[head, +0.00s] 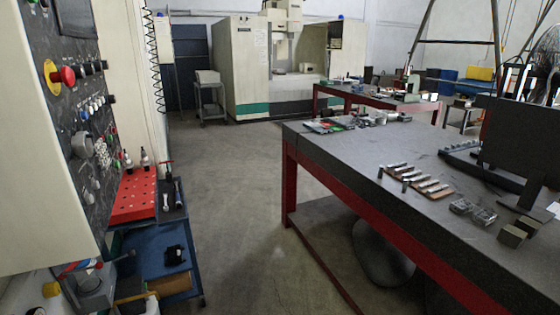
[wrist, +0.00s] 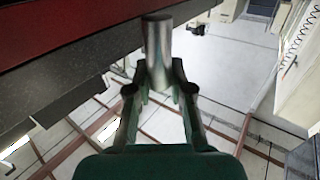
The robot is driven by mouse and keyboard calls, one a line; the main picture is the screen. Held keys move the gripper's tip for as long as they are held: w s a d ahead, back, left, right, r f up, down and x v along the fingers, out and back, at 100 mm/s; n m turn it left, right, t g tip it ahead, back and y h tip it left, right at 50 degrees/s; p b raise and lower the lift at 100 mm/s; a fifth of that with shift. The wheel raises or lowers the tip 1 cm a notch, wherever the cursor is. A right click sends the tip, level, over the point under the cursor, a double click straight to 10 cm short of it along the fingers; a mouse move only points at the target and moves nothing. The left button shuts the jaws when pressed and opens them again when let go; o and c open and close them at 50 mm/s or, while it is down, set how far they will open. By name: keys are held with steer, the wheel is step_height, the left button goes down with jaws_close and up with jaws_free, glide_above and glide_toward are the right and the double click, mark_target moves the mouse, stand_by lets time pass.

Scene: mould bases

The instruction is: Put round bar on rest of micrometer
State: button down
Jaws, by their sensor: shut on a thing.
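In the wrist view my gripper (wrist: 159,78) is shut on the round bar (wrist: 158,45), a smooth, shiny metal cylinder. The bar stands out past the fingertips, with its flat end face toward the top of the picture. The red and dark grey edge of a table or bench (wrist: 85,60) lies behind and to the left of the bar; whether they touch I cannot tell. My gripper and the bar do not show in the head view. I cannot make out the micrometer for sure among the small items in the head view.
A grey-topped workbench (head: 330,140) with red legs stands at the right. A blue cart (head: 150,258) with a red perforated board (head: 134,196) stands left. The floor between is clear.

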steer(key=s+a+f+n+y, duration=0.2)
steer(key=s+a+f+y, duration=0.2)
steer(key=s+a+f, duration=0.5)
steer(key=a+f, duration=0.4)
steer(key=f, duration=0.1)
steer(key=shift+a+n, duration=0.25)
steer(key=shift+n, duration=0.05)
steer(key=shift+f, duration=0.15)
